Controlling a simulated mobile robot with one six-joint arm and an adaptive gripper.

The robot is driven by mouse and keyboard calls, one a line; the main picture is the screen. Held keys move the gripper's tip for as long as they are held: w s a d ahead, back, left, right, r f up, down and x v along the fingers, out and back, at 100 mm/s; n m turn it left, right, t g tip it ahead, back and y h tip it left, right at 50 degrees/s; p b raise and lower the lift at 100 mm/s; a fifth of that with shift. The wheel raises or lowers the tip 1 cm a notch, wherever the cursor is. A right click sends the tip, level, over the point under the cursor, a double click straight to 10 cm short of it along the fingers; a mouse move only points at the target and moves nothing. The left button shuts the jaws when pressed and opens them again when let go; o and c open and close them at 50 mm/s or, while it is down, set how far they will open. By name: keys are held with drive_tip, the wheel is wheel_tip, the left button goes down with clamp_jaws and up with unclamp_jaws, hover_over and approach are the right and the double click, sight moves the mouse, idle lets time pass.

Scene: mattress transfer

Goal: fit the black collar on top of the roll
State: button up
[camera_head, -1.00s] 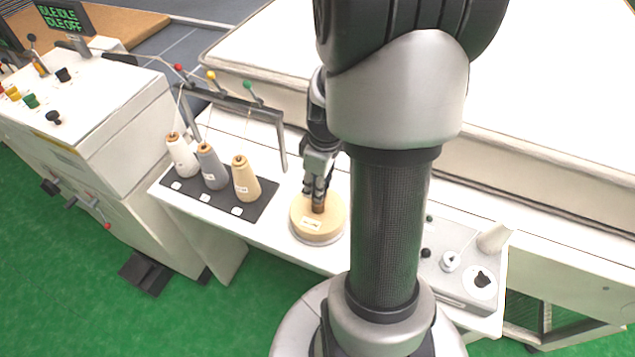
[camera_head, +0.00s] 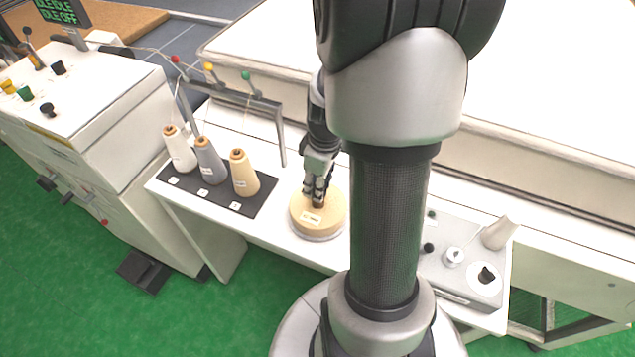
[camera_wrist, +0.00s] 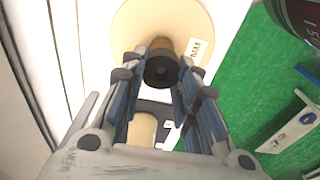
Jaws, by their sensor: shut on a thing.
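The roll (camera_head: 302,222) is a wide, pale tan disc with a white label, lying flat on the white table. It also shows in the wrist view (camera_wrist: 135,25), with a brown core (camera_wrist: 165,46) standing up from it. The black collar (camera_wrist: 162,72) is a dark ring in line with the end of that core. My gripper (camera_wrist: 160,75) is shut on the collar, one finger on each side, above the roll (camera_head: 317,197). I cannot tell whether the collar touches or seats on the core. In the head view, my fingers hide the collar.
White, grey and tan cones (camera_head: 244,177) stand on a black mat (camera_head: 264,199) left of the roll, below a rail with coloured knobs (camera_head: 245,76). A control panel (camera_head: 462,287) lies to the right. A mattress (camera_head: 560,90) is behind.

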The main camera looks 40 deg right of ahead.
drive_tip(key=shift+f+b, duration=0.35)
drive_tip(key=shift+f, duration=0.15)
drive_tip(key=o, duration=1.1)
drive_tip(key=shift+r, duration=0.1)
drive_tip(key=r, duration=0.8)
drive_tip(key=s+r, duration=0.1)
drive_tip(key=r, duration=0.3)
drive_tip(key=shift+d, duration=0.2)
